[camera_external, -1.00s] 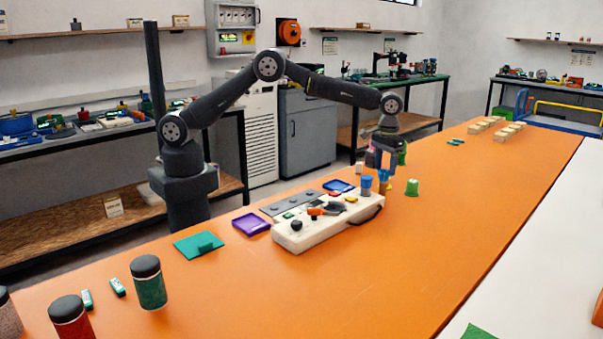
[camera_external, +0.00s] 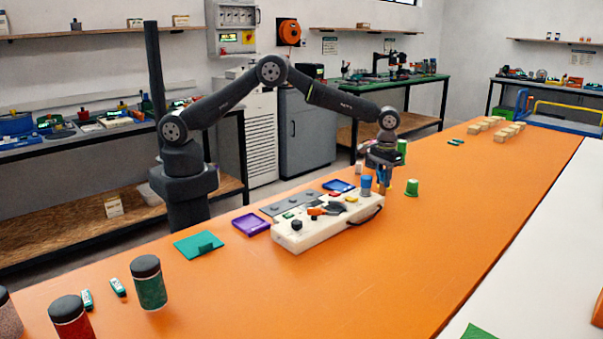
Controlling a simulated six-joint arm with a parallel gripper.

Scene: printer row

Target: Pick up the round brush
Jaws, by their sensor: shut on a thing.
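My gripper (camera_external: 383,172) is at the far end of the white block, pointing down just behind a blue cylinder. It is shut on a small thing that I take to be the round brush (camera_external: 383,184). Little of the brush shows below the fingers, and its shape is too small to make out. I cannot tell whether it still touches the table.
The white block (camera_external: 325,226) with small tools is close on the near side, with the blue cylinder (camera_external: 366,186) at its far end. The orange table (camera_external: 455,220) is clear further right.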

